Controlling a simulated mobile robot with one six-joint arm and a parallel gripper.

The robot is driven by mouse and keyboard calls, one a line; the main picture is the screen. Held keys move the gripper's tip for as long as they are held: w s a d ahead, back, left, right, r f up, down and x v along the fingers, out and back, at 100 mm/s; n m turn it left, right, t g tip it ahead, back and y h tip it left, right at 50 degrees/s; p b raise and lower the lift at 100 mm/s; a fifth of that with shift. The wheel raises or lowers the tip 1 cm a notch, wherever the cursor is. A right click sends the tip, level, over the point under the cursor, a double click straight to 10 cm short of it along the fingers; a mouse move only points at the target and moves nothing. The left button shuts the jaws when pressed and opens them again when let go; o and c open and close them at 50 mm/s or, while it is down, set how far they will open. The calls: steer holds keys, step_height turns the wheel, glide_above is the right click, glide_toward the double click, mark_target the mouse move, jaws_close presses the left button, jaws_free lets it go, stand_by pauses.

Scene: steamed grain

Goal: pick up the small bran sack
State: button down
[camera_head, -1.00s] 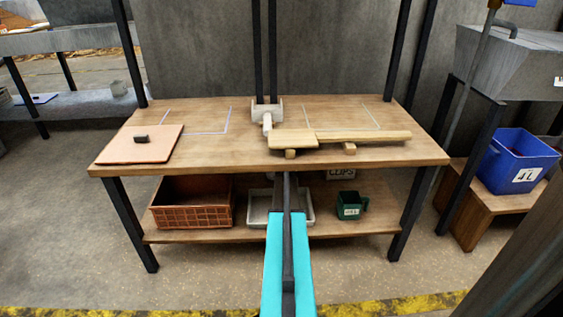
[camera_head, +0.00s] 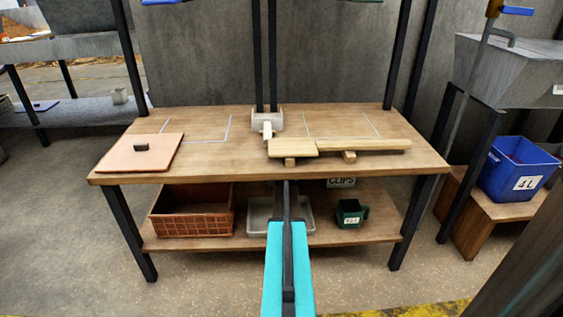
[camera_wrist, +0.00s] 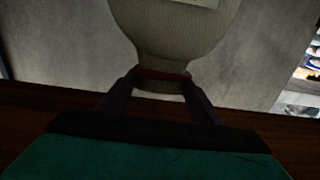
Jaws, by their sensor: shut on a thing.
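The small bran sack (camera_wrist: 175,32) shows in the wrist view as a pale beige woven bag with part of a light label at the top edge. Its narrow neck, with a dark red tie, sits between the two dark fingers of my gripper (camera_wrist: 160,88). My gripper is shut on that neck. The upper part of the sack runs out of the frame. In the head view I cannot make out the sack or the fingertips; only my teal arm shows at the bottom middle.
A wooden bench (camera_head: 380,170) stands ahead, with a pinkish board (camera_head: 122,158) and a wooden beam (camera_head: 365,144) on top. A blue bin (camera_head: 517,172) stands at right.

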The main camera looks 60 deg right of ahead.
steer(key=shift+w+r+p, duration=0.1)
steer(key=shift+r+p, duration=0.2)
steer(key=shift+r, duration=0.2)
steer(key=shift+r+p, duration=0.45)
steer(key=shift+r, duration=0.1)
steer(key=shift+f+b, duration=0.1)
steer(key=shift+b, duration=0.3)
steer(key=shift+a+f+b, duration=0.1)
steer(key=shift+a+b, duration=0.05)
steer(key=shift+b, duration=0.2)
steer(key=shift+s+b, duration=0.2)
steer(key=shift+b, duration=0.1)
steer(key=shift+s+a+f+t+b, duration=0.1)
steer(key=shift+a+t+b, duration=0.2)
steer(key=shift+b, duration=0.35)
steer(key=shift+s+a+b, duration=0.1)
steer(key=shift+b, duration=0.5)
